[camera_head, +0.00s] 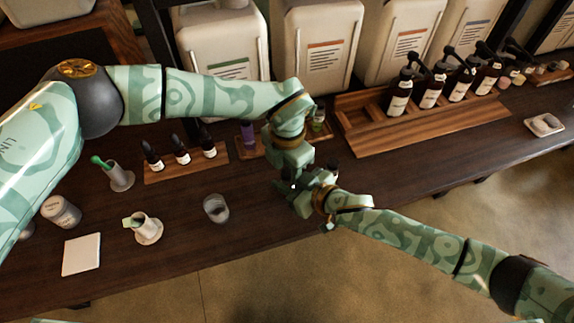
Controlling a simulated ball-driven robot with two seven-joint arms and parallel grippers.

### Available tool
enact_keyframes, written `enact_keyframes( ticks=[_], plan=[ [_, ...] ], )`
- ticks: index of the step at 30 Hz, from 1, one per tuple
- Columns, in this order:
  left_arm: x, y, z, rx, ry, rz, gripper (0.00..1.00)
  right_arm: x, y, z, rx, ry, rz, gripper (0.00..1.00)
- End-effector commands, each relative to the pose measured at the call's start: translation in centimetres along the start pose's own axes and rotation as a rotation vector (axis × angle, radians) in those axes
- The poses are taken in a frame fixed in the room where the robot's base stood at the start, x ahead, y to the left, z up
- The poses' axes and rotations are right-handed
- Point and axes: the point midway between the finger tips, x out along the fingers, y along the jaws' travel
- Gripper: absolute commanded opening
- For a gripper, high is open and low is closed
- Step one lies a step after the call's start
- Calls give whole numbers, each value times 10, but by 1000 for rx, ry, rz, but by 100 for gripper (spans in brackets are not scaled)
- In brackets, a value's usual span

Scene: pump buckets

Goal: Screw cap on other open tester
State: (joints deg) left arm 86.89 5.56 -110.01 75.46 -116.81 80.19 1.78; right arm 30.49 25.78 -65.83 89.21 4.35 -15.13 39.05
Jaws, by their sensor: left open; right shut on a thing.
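Two small testers stand on a wooden tray (282,146) at mid-table: a purple one (248,134) left of my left wrist and a green one (318,121) right of it. My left gripper (291,166) points down in front of this tray and is open. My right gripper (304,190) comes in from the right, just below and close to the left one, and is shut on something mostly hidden. A small dark thing (332,167) shows at its upper edge; I cannot tell if it is the cap. Whether either tester is open is unclear.
Several dark dropper bottles (182,152) stand on a wooden tray at left. A glass (216,208), white holders (147,228), a jar (62,212) and a white tile (81,254) are nearer. Pump bottles (432,87) stand at right. The front table edge beneath my grippers is clear.

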Motion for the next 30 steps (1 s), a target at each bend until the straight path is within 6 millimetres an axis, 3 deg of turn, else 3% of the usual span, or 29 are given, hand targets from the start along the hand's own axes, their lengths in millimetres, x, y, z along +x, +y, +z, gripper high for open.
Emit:
enact_keyframes(
  ticks=[10,18,20,26,30],
  plan=[
    [-41,-3,1,4,-3,-4,47,0,0,0,0,-1,0,0],
    [-44,-2,0,2,-1,-4,47,0,0,0,0,-1,0,0],
    [-46,-2,1,3,-2,-3,36,0,0,0,0,-1,0,0],
    [-76,-1,1,30,-4,0,36,0,0,0,0,-1,0,0],
    [-80,-2,0,33,-1,-4,36,0,0,0,0,-1,1,0]
  ],
)
